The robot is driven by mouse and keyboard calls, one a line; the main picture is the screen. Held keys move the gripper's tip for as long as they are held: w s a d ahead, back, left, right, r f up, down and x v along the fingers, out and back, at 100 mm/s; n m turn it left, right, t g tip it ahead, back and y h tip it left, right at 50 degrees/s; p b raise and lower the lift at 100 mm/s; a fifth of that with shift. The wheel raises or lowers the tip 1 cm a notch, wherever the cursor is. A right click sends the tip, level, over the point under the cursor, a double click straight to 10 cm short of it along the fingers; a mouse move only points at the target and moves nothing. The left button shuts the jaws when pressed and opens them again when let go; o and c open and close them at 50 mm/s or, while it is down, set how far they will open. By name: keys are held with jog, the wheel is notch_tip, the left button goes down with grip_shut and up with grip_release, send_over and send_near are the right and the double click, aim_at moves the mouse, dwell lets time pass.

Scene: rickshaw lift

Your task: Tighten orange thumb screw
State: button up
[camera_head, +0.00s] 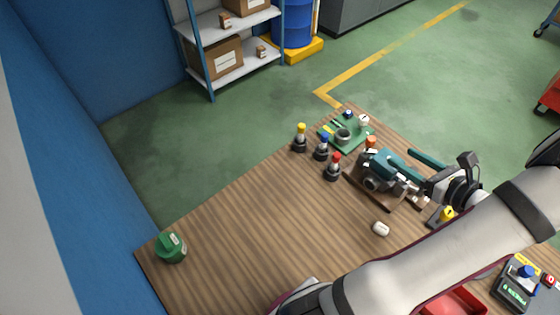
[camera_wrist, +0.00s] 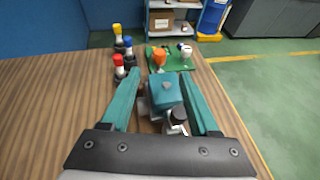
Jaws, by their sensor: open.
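The orange thumb screw (camera_head: 371,142) stands at the far side of a teal machine (camera_head: 382,162) on a brown base. In the wrist view the orange screw (camera_wrist: 158,57) shows just beyond the teal block (camera_wrist: 166,92), slightly past and between my fingertips. My gripper (camera_wrist: 158,74) is open, with one teal finger on each side of the block. It holds nothing that I can see. In the head view my gripper (camera_head: 398,158) reaches over the machine from the right. The lower part of the screw is hard to make out.
Bottles with yellow (camera_head: 301,128), blue (camera_head: 324,138) and red (camera_head: 336,158) caps stand left of the machine. A green tray (camera_head: 327,133) with small parts lies behind. A white object (camera_head: 381,229) lies in front. The left tabletop is mostly clear, with a green container (camera_head: 171,248).

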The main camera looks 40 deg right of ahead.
jog(key=w+a+r+n+g+y, duration=0.2)
jog(key=w+a+n+y, duration=0.1)
jog(key=a, duration=0.5)
jog(key=w+a+r+n+g+y, duration=0.2)
jog(key=w+a+n+y, duration=0.1)
jog(key=w+a+n, duration=0.3)
jog(key=w+a+r+n+g+y, duration=0.2)
jog(key=w+a+r+n+y, duration=0.1)
jog(key=a, duration=0.8)
jog(key=w+n+y, duration=0.1)
jog(key=w+n, duration=0.1)
jog(key=n, duration=0.1)
jog(key=shift+w+n+g, duration=0.25)
jog(key=shift+n+g, duration=0.15)
notch_tip(320, 180, up, 4)
jog(key=m+g+h, duration=0.2)
jog(key=m+h, duration=0.3)
jog(key=m, duration=0.3)
send_over(373, 139)
jog(key=s+d, duration=0.2)
jog(key=s, duration=0.4)
jog(key=x, duration=1.5)
jog(key=shift+w+d+f, duration=0.1)
jog(key=shift+w+f, duration=0.1)
jog(key=shift+f, duration=0.15)
